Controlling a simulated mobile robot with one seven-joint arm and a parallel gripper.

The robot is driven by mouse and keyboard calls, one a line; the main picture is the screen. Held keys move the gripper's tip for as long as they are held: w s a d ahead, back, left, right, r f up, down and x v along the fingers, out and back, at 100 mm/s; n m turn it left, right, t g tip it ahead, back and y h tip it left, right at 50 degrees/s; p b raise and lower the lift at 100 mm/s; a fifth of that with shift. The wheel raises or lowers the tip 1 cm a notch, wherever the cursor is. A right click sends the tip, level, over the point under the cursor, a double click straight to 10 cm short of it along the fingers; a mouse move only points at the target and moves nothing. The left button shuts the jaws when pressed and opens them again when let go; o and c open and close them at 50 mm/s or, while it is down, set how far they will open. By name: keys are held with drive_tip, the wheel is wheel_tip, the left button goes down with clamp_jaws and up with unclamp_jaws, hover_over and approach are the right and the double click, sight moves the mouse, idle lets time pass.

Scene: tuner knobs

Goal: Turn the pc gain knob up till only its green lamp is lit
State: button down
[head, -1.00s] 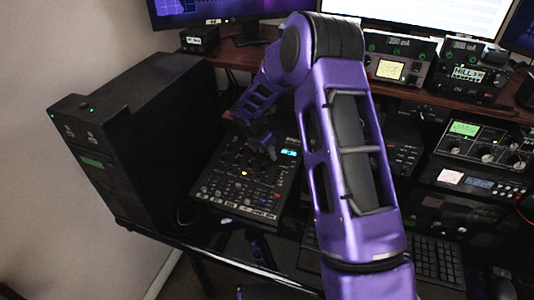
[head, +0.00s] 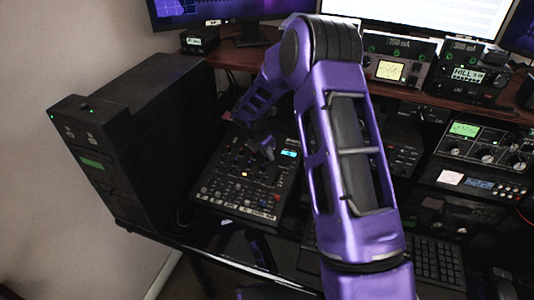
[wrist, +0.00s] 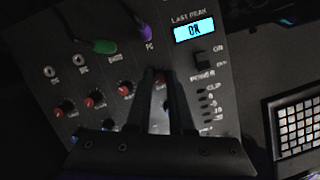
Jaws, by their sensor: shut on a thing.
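The mixer (head: 215,185) lies on the desk, and its panel fills much of the wrist view (wrist: 225,75). My fingers hide most of the knob. The display (wrist: 195,32) under "LAST PEAK" seems to read "OK". I cannot make out a green lamp of the pc knob; my fingers may cover it.
Other red-capped knobs (wrist: 95,99) stand in a row left of my fingers. A green plug (wrist: 104,46) and a purple plug (wrist: 143,30) sit above. A power switch (wrist: 203,58) is at the right. A black computer tower (head: 95,125) stands left of the mixer.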

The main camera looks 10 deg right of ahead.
drive_tip(key=shift+m, duration=0.3)
drive_tip(key=m+g, duration=0.1)
drive_tip(key=m, duration=0.2)
drive_tip(key=shift+w+a+m+h, duration=0.1)
drive_tip(key=shift+m+h, duration=0.2)
drive_tip(key=shift+m+g, duration=0.8)
drive_tip(key=shift+m, duration=1.5)
drive_tip(key=c, duration=0.8)
unclamp_jaws()
drive_tip(key=w+v, duration=0.1)
drive_tip(key=v, duration=1.6)
drive_tip(key=shift+s+r, duration=0.2)
drive_tip(key=shift+s, duration=0.2)
